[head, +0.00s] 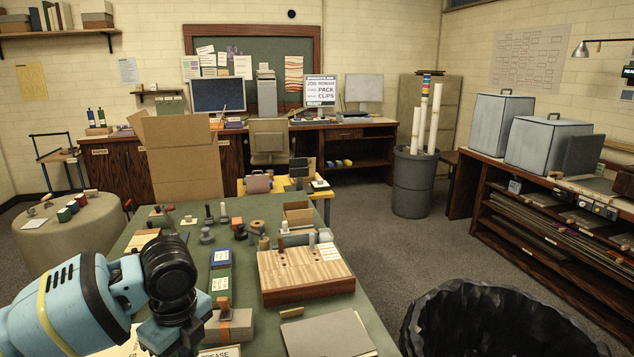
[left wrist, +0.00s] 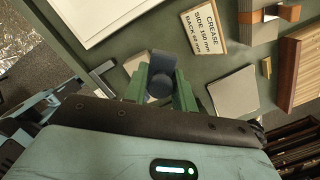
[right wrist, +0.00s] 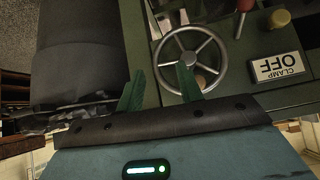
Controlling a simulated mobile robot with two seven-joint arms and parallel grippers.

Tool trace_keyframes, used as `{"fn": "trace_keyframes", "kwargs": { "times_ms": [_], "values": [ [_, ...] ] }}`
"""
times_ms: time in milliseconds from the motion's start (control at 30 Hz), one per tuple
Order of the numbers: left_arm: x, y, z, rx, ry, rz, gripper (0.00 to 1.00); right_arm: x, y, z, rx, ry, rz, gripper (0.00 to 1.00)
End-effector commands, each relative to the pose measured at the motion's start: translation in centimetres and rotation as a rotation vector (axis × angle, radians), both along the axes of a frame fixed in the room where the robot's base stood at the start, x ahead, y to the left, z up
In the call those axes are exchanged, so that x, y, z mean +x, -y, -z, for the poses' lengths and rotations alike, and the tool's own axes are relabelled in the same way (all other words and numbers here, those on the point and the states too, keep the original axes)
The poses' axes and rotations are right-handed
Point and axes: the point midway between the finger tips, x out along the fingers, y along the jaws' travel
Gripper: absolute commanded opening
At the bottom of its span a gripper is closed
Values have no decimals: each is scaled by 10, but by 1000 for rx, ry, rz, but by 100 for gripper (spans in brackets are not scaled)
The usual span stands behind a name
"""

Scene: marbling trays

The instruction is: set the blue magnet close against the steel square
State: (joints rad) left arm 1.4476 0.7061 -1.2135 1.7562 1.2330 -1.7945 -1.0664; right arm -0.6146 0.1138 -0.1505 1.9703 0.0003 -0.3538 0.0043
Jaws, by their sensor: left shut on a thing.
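My left gripper (left wrist: 161,74) has its green fingers shut on a dark blue-grey piece with a round front, which looks like the blue magnet (left wrist: 160,86). It holds it over the green tabletop. A grey metal angle (left wrist: 102,69), likely the steel square, lies left of the fingers in the left wrist view, apart from the held piece. In the head view my left arm reaches in at the lower left; its fingers are hidden. My right gripper (right wrist: 158,85) is open and empty near a spoked handwheel (right wrist: 190,58).
A crease card (left wrist: 204,31), a grey plate (left wrist: 234,96) and a white sheet (left wrist: 95,18) lie around the left gripper. A wooden block with holes (head: 305,272) stands on the table. A black bin (head: 500,325) is at the right. A clamp-off sign (right wrist: 279,68) is beside the wheel.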

Motion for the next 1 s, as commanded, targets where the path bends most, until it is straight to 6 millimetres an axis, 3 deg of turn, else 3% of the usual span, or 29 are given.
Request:
{"fn": "trace_keyframes", "kwargs": {
  "times_ms": [1000],
  "values": [
    [-49,12,-19,-2,1,-1564,2,0,3,0,-8,2,-10,36]
  ]
}}
